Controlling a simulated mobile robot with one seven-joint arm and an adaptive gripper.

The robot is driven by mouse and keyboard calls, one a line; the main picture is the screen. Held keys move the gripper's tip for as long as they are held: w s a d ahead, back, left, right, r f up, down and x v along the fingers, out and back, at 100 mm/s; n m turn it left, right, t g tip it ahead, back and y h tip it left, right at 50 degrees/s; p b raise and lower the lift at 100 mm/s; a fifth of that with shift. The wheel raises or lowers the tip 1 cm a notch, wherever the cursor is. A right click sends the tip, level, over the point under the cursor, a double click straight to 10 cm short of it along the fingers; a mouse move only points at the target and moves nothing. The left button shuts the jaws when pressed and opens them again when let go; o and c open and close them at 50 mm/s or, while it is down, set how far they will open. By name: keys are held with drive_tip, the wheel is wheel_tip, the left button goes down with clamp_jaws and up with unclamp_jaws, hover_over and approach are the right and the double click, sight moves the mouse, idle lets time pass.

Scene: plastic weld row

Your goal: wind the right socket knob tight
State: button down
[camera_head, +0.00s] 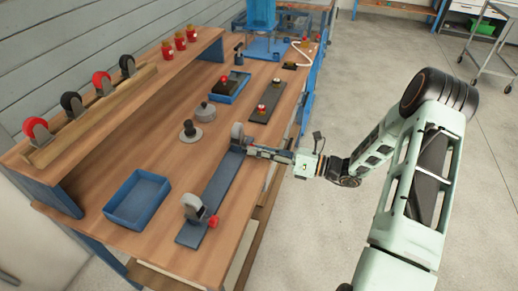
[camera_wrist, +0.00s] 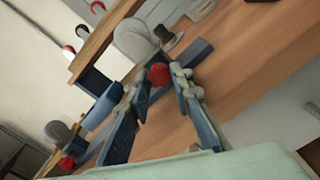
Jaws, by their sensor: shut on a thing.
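The right socket (camera_head: 238,131) is a grey rounded piece at the far end of a long blue-grey strip (camera_head: 214,193). My gripper (camera_head: 249,147) reaches it from the right, its fingers level with the strip. In the wrist view the socket (camera_wrist: 130,38) stands just beyond my fingertips. Its red knob (camera_wrist: 158,75) sits between the tips of my gripper (camera_wrist: 157,80), which is shut on it.
An empty blue tray (camera_head: 138,201) lies left of the strip. A wooden rack (camera_head: 92,115) with red and black discs runs along the back.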

drive_tip(key=shift+f, duration=0.1)
drive_tip(key=c, duration=1.7)
unclamp_jaws()
drive_tip(key=shift+f+b, duration=0.1)
drive_tip(key=shift+b, duration=0.25)
